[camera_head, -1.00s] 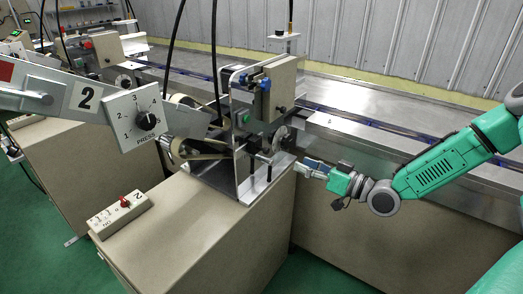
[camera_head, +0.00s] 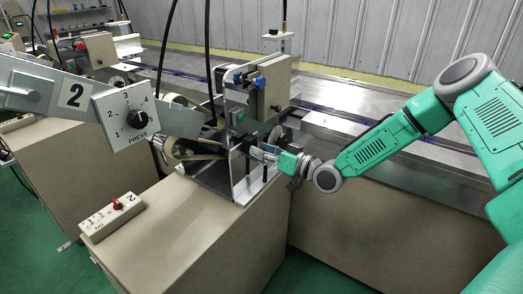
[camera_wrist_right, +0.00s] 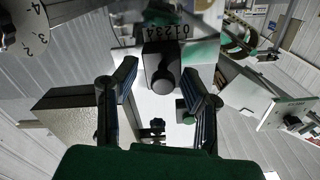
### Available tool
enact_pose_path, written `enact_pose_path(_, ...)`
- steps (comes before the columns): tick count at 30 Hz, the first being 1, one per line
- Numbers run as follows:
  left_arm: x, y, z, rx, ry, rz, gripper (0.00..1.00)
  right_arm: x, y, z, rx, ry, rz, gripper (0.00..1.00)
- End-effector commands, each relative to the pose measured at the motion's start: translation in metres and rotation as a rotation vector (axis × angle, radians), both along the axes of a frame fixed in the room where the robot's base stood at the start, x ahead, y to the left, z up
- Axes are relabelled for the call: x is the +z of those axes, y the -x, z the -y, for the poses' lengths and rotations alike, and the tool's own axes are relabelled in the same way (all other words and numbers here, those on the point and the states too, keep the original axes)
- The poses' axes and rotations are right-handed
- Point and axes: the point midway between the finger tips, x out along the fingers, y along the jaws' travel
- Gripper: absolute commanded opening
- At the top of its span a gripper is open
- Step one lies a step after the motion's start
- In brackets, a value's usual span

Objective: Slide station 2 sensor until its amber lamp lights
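The station 2 machine (camera_head: 243,183) stands on a beige cabinet, with upright metal plates, a blue knob and a green button. A black knob (camera_wrist_right: 163,70) sits in front of a 0-to-4 scale (camera_wrist_right: 163,32) in the right wrist view. My right gripper (camera_head: 259,152) is at the machine's near right side. Its two dark fingers are apart, one on each side of the black knob, with gaps visible. I cannot tell for certain which part is the sensor, and I see no lit amber lamp. My left gripper is not in view.
A press dial (camera_head: 126,116) on an arm marked 2 reaches in from the left. A switch box (camera_head: 113,217) with a red knob lies on the cabinet top (camera_head: 190,226). A metal conveyor bed (camera_head: 370,110) runs behind. Black cables hang over the machine.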

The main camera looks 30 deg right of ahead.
Motion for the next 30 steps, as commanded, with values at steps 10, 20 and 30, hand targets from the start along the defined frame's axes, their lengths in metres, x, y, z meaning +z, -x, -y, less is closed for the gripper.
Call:
enact_pose_path(10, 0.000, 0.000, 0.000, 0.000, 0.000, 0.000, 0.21, 0.000, 0.000, -0.001, 0.001, 0.002, -0.001, 0.00)
enact_pose_path(20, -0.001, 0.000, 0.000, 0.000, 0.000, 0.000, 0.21, 0.000, 0.007, -0.019, -0.001, 0.002, 0.000, 0.00)
enact_pose_path(30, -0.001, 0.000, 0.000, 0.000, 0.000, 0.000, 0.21, 0.000, 0.007, -0.018, -0.001, 0.001, 0.000, 0.39)
